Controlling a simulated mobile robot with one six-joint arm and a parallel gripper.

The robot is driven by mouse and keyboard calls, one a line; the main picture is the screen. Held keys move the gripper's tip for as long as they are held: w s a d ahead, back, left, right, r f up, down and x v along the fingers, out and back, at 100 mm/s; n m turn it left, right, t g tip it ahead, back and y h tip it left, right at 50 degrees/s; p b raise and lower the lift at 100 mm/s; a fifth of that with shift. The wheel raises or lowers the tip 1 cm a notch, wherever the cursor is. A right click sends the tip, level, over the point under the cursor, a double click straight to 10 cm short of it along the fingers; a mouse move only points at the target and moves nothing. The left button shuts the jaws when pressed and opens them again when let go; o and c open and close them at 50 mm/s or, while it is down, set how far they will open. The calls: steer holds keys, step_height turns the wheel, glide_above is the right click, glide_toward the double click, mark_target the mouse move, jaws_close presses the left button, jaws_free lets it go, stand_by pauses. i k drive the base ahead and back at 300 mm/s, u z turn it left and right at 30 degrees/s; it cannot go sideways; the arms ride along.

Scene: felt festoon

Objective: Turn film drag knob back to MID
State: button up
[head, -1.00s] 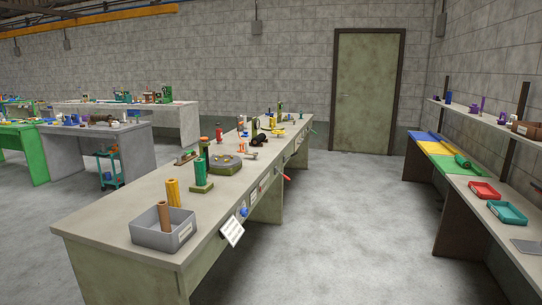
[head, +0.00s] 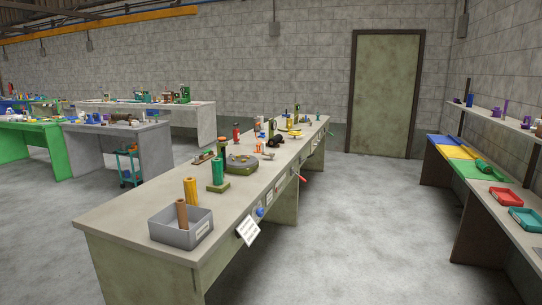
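My gripper is not in view. A long bench (head: 135,225) runs from the lower left toward the door. On its right front face sits a small round blue knob (head: 260,211), with a tilted white card (head: 248,232) beside it. A red handle (head: 300,177) sticks out farther along the same face. Small pale labels show between them, too small to read. I cannot tell which of these is the film drag knob, or where any knob points.
On the bench stand a grey bin (head: 181,233) with a brown roll, a yellow roll (head: 191,191), a green roll (head: 217,172) and a round olive device (head: 241,164). Clear floor (head: 355,220) lies between this bench and the right-hand bench (head: 470,203). A closed door (head: 386,95) is behind.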

mark_target(260, 212)
steer(key=i, duration=0.9)
steer(key=z, duration=0.05)
